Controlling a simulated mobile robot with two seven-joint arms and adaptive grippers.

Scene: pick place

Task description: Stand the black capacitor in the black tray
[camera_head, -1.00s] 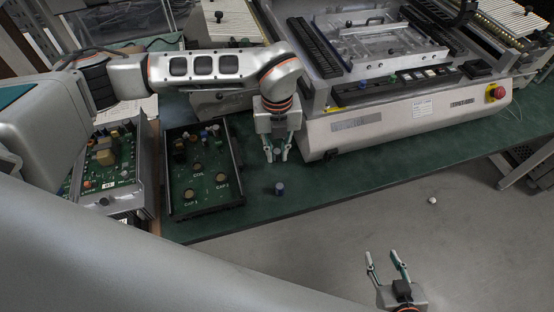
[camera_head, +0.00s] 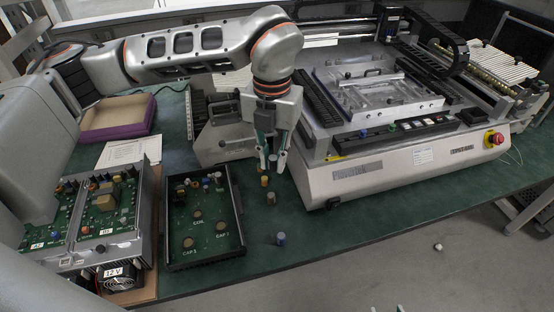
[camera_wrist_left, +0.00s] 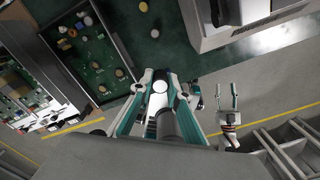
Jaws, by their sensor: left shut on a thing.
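The black tray (camera_head: 206,258) stands on the green table left of centre, with marked round spots for a coil and two caps and small parts at its far end. It also shows at upper left in the left wrist view (camera_wrist_left: 113,32). My left gripper (camera_head: 272,163) is right of the tray, fingers pointing down, shut on a small cylinder that I take for the black capacitor (camera_wrist_left: 158,87). Its pale round end shows between the fingertips; its side is mostly hidden. My right gripper (camera_wrist_left: 232,100) is apart over the grey floor, fingers spread and empty.
A large grey machine (camera_head: 400,165) is at right. A metal circuit-board unit (camera_head: 105,250) stands left of the tray.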

